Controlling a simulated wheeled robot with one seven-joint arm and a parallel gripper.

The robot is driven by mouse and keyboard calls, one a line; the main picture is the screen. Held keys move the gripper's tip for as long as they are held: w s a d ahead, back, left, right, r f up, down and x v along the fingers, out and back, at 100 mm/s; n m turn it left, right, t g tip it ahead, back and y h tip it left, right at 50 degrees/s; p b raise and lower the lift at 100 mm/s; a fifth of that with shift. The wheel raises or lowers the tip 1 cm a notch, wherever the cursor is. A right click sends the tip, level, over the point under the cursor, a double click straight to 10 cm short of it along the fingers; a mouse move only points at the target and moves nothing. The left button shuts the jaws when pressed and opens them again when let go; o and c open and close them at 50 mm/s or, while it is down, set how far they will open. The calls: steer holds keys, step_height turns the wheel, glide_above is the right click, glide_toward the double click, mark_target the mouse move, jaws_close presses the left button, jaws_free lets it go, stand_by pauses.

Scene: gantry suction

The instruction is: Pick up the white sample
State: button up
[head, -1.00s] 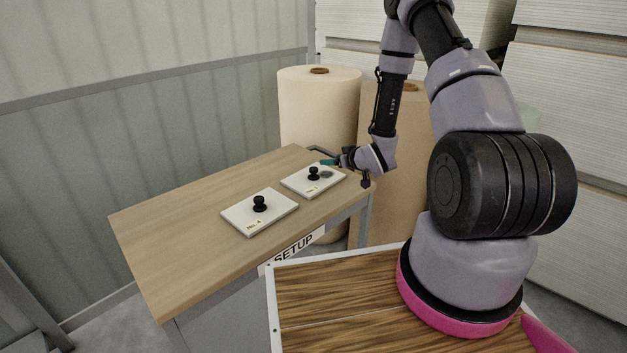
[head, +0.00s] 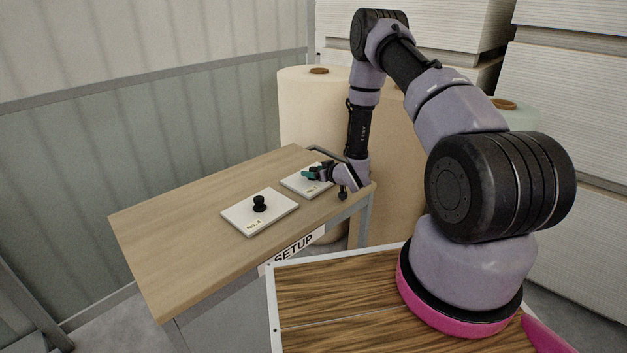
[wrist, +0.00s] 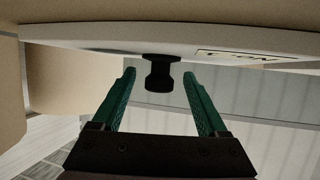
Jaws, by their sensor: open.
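Two flat white samples with black knobs lie on the wooden table. The farther white sample (head: 294,184) is partly covered by my gripper (head: 309,174), which hides its knob in the head view. The nearer white sample (head: 279,211) has its knob (head: 260,203) in clear view. In the wrist view, one white sample (wrist: 110,38) shows edge-on at the top with a partly readable label. Its black knob (wrist: 159,78) appears between the green fingertips of my gripper (wrist: 158,73). The fingers are open, with a visible gap on both sides of the knob.
The wooden table (head: 175,230) has free room on its left and front. Large rolls (head: 304,105) stand right behind it. Stacked white boards (head: 575,100) are at the right.

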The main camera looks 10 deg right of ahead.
steer(key=shift+w+a+f, duration=0.15)
steer(key=shift+w+f, duration=0.1)
steer(key=shift+w, duration=0.3)
jaws_close()
steer(key=shift+r, duration=0.1)
